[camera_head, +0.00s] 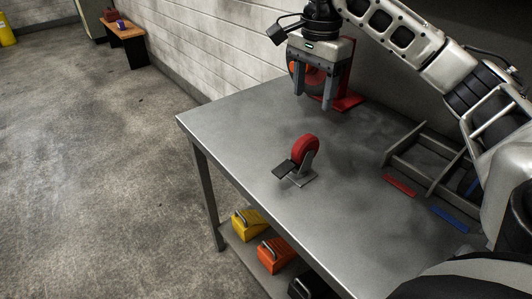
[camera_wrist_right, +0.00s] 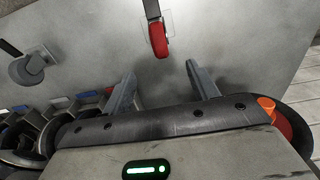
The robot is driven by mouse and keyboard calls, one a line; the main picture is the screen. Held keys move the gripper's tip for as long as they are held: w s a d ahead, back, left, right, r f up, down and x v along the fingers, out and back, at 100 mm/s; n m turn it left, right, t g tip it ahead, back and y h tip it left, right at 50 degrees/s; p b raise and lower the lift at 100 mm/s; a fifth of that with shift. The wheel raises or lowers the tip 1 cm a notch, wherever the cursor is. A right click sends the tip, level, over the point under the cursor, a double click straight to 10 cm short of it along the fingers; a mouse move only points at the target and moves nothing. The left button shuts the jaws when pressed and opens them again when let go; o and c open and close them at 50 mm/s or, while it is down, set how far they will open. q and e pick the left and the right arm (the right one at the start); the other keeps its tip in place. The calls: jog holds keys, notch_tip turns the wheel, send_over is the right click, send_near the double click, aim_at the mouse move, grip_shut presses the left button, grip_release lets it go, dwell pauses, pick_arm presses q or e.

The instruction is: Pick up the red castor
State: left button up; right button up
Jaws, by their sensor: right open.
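The red castor (camera_head: 305,150) stands on the grey metal table, its red wheel up on a grey bracket and base plate, with a dark pedal on its left side. In the right wrist view, the red castor (camera_wrist_right: 158,38) shows beyond the fingertips, roughly in line with the gap between them. My right gripper (camera_head: 313,98) is open and empty, above the table and behind the castor in the head view. Its two fingers also show in the right wrist view (camera_wrist_right: 161,78), apart from the castor. My left gripper is not in view.
A red stand with an orange disc (camera_head: 348,101) is close behind my right gripper. A divided rack (camera_head: 425,158) with red and blue strips stands at the right. A grey wheeled item (camera_wrist_right: 28,68) shows in the wrist view. The metal table (camera_head: 235,118) is clear around the castor.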

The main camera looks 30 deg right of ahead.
aim_at(303, 153)
jog(key=f, duration=0.3)
jog(key=f+b, duration=0.1)
jog(key=f, duration=0.3)
jog(key=f+b, duration=0.1)
jog(key=f, duration=0.2)
jog(key=shift+w+a+f, duration=0.2)
jog(key=shift+a+f, duration=0.05)
jog(key=shift+s+a+f, duration=0.1)
jog(key=shift+s+f, duration=0.05)
jog(key=shift+f, duration=1.2)
jog(key=shift+s+a+f, duration=0.1)
jog(key=shift+s+f, duration=0.05)
jog(key=shift+f, duration=1.2)
jog(key=c, duration=1.2)
grip_shut()
jog(key=shift+r, duration=0.15)
